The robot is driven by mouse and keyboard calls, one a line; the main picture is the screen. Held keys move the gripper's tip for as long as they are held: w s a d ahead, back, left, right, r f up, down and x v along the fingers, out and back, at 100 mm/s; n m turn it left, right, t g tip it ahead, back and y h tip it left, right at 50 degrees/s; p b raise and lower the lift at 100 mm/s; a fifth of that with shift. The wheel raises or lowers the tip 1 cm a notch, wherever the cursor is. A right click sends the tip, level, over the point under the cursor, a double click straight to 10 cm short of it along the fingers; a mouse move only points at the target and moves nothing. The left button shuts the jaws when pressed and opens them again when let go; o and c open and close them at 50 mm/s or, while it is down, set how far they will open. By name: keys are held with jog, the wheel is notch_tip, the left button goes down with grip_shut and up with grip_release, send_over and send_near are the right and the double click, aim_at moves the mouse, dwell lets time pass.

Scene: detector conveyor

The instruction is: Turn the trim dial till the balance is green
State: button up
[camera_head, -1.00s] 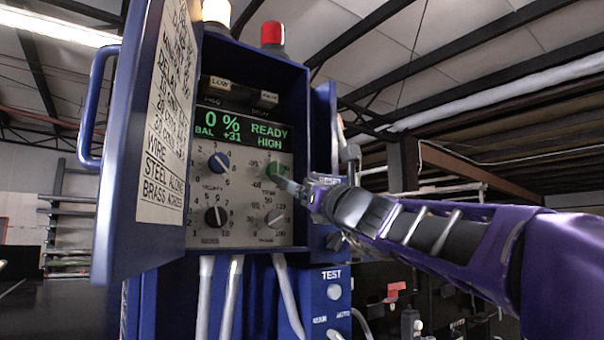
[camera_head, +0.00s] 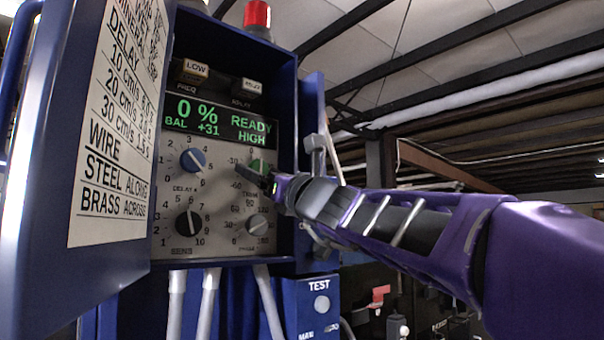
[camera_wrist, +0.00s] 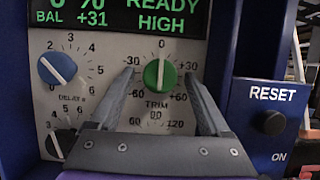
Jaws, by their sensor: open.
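The green trim dial (camera_wrist: 160,75) is on the grey panel in the open blue cabinet, marked TRIM below. Its white line points up, about at the 0 mark. It also shows in the head view (camera_head: 258,166), partly covered by my gripper (camera_head: 250,174). In the wrist view my gripper (camera_wrist: 159,78) is open, one finger on each side of the dial. A gap shows beside each finger; the depth between fingertips and panel is hard to tell. The display (camera_head: 215,121) reads 0 %, BAL +31, READY and HIGH in green letters.
A blue delay dial (camera_wrist: 57,69) sits left of the trim dial, and a black sens dial (camera_head: 188,223) is below it. A grey phase dial (camera_head: 257,225) is beneath. A RESET box (camera_wrist: 272,122) stands right. The open door (camera_head: 60,200) is at left.

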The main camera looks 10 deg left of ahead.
jog(key=shift+s, duration=0.1)
grip_shut()
jog(key=shift+n, duration=0.4)
jog(key=n+g, duration=0.1)
jog(key=n, duration=0.1)
jog(key=n+g+y, duration=0.1)
jog(key=n, duration=0.1)
jog(key=shift+d+r+y, duration=0.1)
jog(key=shift+d+y, duration=0.05)
jog(key=shift+y, duration=0.15)
jog(key=n, duration=0.1)
jog(key=n+g, duration=0.1)
jog(key=n, duration=0.1)
jog(key=n+g, duration=0.1)
jog(key=n, duration=0.1)
jog(key=shift+w+r+y, duration=0.1)
jog(key=shift+w+y, duration=0.15)
jog(key=shift+y, duration=0.05)
jog(key=n+g, duration=0.1)
jog(key=n, duration=0.1)
jog(key=n+g+p, duration=0.1)
jog(key=n, duration=0.2)
jog(key=shift+d+r+g, duration=0.1)
jog(key=shift+r+g, duration=0.1)
jog(key=shift+g, duration=0.2)
jog(key=shift+n+g+p, duration=0.5)
jog(key=shift+n+p, duration=0.2)
jog(key=shift+n, duration=1.2)
